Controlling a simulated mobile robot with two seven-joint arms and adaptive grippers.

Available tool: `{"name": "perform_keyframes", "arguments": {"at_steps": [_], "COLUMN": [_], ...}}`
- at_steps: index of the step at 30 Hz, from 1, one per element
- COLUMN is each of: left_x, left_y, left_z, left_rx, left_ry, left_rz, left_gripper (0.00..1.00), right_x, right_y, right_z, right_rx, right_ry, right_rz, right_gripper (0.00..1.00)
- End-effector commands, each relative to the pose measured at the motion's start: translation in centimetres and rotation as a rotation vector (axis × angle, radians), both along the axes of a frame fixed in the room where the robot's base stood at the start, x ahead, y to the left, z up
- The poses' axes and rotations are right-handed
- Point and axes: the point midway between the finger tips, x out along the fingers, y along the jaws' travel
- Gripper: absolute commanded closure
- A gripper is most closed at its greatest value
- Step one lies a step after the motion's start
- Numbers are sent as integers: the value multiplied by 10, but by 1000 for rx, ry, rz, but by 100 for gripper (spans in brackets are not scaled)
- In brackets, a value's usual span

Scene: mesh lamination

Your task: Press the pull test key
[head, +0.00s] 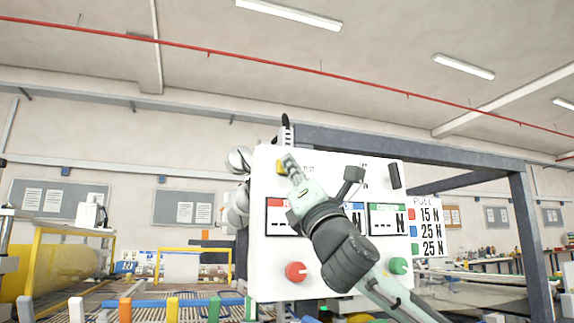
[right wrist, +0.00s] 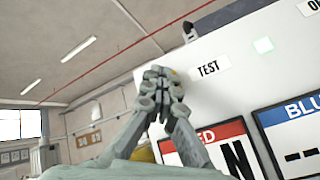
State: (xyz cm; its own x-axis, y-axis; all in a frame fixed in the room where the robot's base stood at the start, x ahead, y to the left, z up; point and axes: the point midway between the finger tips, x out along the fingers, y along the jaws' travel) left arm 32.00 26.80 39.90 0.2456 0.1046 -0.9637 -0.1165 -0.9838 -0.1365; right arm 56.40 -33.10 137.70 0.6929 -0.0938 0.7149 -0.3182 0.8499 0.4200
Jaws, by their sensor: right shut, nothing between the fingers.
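A white control panel (head: 270,240) stands upright before me. A yellow key (head: 280,167) shows at its upper left, mostly hidden by my right gripper (head: 289,163). In the right wrist view the TEST label (right wrist: 208,68) is just right of my right gripper (right wrist: 160,76). Its fingers are shut and empty, with the tips at the key; a sliver of yellow (right wrist: 173,71) shows behind them. I cannot tell whether they touch it or whether it is pushed in. My left gripper is not in view.
The panel has red, blue and green displays; the green display (head: 387,219) is right of my arm. Below are a red button (head: 295,271) and a green button (head: 398,265). A PULL sign (head: 427,230) hangs at the right. A dark post (head: 533,245) stands farther right.

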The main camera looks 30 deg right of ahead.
Motion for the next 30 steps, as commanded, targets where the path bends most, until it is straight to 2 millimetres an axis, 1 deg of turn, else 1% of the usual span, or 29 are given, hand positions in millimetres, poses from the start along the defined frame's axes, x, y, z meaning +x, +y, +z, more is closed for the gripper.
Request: {"name": "perform_keyframes", "arguments": {"at_steps": [4, 10, 14, 19, 22, 30], "left_x": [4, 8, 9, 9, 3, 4], "left_y": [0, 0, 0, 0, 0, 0], "left_z": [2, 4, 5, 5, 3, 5], "left_rx": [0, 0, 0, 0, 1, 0], "left_ry": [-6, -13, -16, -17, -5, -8], "left_rz": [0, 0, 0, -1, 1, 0], "left_gripper": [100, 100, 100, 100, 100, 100], "right_x": [-4, -15, -18, -18, -20, -44], "right_y": [1, 4, 5, 5, 5, 11], "right_z": [-1, -2, -1, -1, -1, -1], "right_rx": [0, 0, 0, 0, 0, -2], "right_ry": [2, 2, 2, 1, 1, 0], "right_rz": [0, 0, 0, 0, 0, -1], "right_gripper": [100, 100, 100, 100, 100, 100]}}
